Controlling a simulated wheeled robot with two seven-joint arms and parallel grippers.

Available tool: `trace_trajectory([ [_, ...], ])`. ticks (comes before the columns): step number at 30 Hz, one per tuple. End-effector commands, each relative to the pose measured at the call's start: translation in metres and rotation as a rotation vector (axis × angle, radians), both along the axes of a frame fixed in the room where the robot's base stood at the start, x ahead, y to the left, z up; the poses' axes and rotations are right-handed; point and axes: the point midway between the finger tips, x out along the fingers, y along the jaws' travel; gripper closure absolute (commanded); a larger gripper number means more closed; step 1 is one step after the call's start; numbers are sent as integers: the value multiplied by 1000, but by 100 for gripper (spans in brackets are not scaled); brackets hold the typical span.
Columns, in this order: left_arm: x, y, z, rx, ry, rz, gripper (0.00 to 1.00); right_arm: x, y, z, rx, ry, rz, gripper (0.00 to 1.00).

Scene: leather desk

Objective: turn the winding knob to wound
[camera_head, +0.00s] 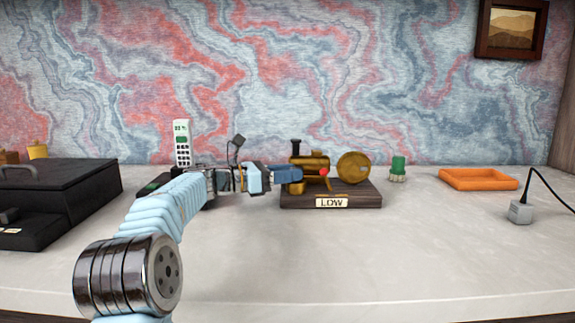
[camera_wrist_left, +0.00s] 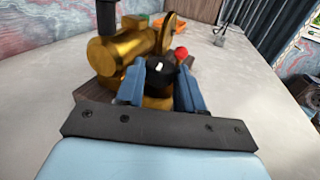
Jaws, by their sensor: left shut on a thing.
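A brass model engine (camera_head: 315,160) with a large round disc (camera_head: 353,166) stands on a dark wooden base (camera_head: 365,192). The plate (camera_head: 332,202) on the base's front reads "LOW". My left gripper (camera_head: 294,174) reaches the engine's left end from the left. In the left wrist view the blue fingers (camera_wrist_left: 160,85) are shut on the black winding knob (camera_wrist_left: 157,72), one finger on each side. A white mark shows on the knob. The brass body (camera_wrist_left: 120,50) and a red ball (camera_wrist_left: 181,54) are just beyond. The right gripper is not in view.
A white cordless phone (camera_head: 183,145) stands behind my left arm. A black box (camera_head: 65,185) is at the far left. A green object (camera_head: 398,168), an orange tray (camera_head: 478,179) and a grey block with a black cable (camera_head: 521,212) lie right. The front desk is clear.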

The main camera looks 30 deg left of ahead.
Motion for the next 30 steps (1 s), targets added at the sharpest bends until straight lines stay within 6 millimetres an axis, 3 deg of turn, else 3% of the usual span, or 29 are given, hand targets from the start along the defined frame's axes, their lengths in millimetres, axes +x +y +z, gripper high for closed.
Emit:
trace_trajectory([
  [13,0,-1,-2,-1,2,-12,94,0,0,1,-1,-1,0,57],
  [14,0,-1,-2,-1,2,-12,60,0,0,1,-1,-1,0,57],
  [18,0,-1,-2,-2,1,-11,39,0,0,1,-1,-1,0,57],
  [30,-9,8,0,-1,0,-7,37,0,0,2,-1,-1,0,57],
])
